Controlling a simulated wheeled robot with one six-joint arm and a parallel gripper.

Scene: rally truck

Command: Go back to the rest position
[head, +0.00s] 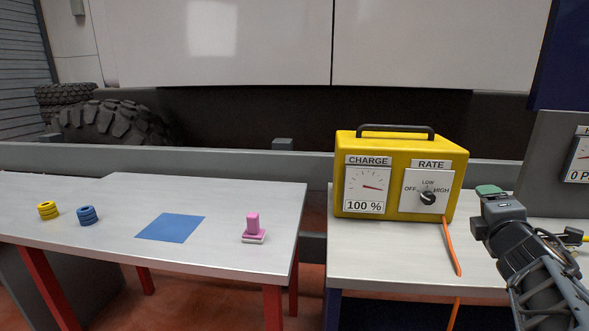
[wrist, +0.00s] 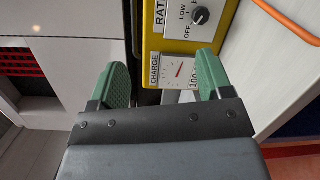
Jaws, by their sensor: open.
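My gripper (head: 490,192) is at the right of the head view, raised in front of the right-hand table and to the right of the yellow charger. In the wrist view its two green fingers (wrist: 160,82) stand apart with nothing between them. The yellow charger (head: 455,177) stands on the right table with a black handle on top. Its charge gauge reads 100 %, and its black rate knob (head: 428,198) shows on the front. The charger (wrist: 225,12) also shows beyond the fingers in the wrist view, apart from them.
The left table (head: 115,210) holds yellow rings (head: 47,210), blue rings (head: 87,215), a blue square (head: 171,228) and a pink block on a pale base (head: 253,226). An orange cable (head: 451,245) hangs over the right table's edge. A grey panel (head: 555,150) stands at far right.

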